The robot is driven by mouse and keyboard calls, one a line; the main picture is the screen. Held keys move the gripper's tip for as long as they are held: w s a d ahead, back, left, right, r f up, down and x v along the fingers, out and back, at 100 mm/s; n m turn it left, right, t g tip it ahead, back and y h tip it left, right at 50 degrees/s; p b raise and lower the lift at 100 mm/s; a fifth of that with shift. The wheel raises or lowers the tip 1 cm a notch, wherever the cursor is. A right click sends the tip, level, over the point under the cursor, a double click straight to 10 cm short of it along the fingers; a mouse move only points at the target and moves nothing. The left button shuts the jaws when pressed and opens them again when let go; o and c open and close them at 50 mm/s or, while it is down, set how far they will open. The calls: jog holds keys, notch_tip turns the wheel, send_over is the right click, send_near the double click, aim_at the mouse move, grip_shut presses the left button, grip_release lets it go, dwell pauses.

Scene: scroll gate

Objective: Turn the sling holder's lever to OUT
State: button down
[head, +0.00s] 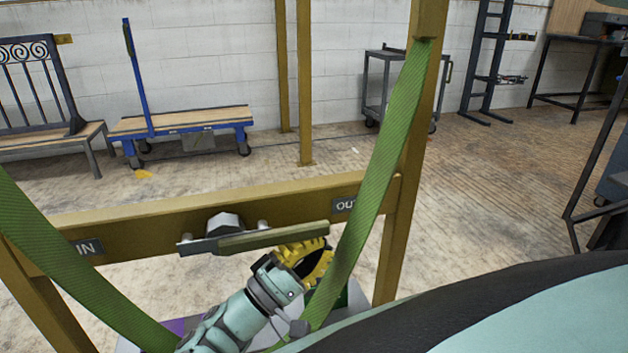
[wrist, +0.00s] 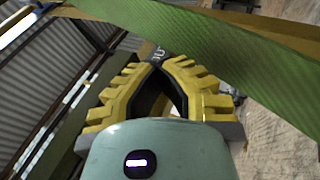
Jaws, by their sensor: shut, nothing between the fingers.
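The lever (head: 272,238) is a long flat bar with an olive-green grip, mounted at a grey hub (head: 224,224) on the brown crossbeam (head: 290,196). It lies nearly level, with its grip reaching right to just below the OUT plate (head: 344,205). The IN plate (head: 87,247) is at the beam's left. My gripper (head: 308,252), with yellow ribbed fingers, is close below the lever's right end; I cannot tell whether they touch. In the wrist view the fingertips (wrist: 159,64) meet with nothing between them, and part of a lettered plate shows just beyond.
A green sling strap (head: 378,160) hangs right of my gripper and crosses the wrist view (wrist: 240,65). Another strap (head: 75,270) hangs at the left. The brown right post (head: 408,170) stands close by. A blue cart (head: 180,122) and bench are farther back.

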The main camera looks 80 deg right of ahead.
jog(key=shift+s+a+r+m+g, duration=0.15)
jog(key=shift+r+g, duration=0.1)
jog(key=shift+r, duration=0.2)
jog(key=shift+s+d+r+m+g, duration=0.15)
jog(key=shift+r+g, duration=0.1)
jog(key=shift+r, duration=0.15)
jog(key=shift+a, duration=0.1)
notch_tip(320, 180, down, 15)
jog(key=a+b, duration=0.2)
jog(key=b, duration=0.5)
jog(key=shift+s+a+t, duration=0.2)
jog(key=shift+s+t, duration=0.1)
jog(key=shift+s, duration=0.05)
jog(key=shift+w, duration=0.1)
